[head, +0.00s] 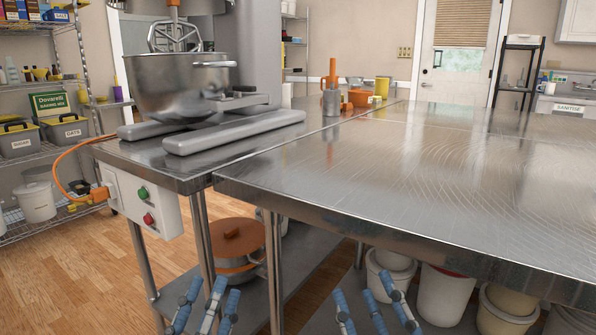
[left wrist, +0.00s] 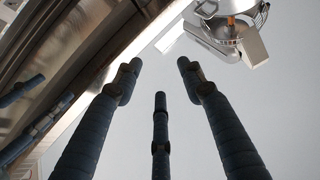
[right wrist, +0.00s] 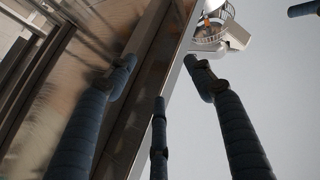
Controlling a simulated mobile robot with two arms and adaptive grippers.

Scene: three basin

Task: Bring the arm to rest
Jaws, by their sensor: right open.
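My left gripper (head: 207,300) shows at the bottom of the head view, in front of and below the edge of the steel table. Its blue fingers are spread apart with nothing between them, as the left wrist view (left wrist: 158,75) also shows. My right gripper (head: 371,303) is to its right, also low in front of the table. Its fingers are spread and empty in the right wrist view (right wrist: 159,75). Both grippers point upward in the head view, apart from each other. Neither appears to touch anything.
The steel table (head: 430,170) has a wide bare top. A stand mixer's bowl (head: 170,85) is on the left counter, above a control box (head: 143,203). An orange-lidded pot (head: 237,245) and white buckets (head: 443,293) sit on low shelves. Wooden floor (head: 60,265) lies open at left.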

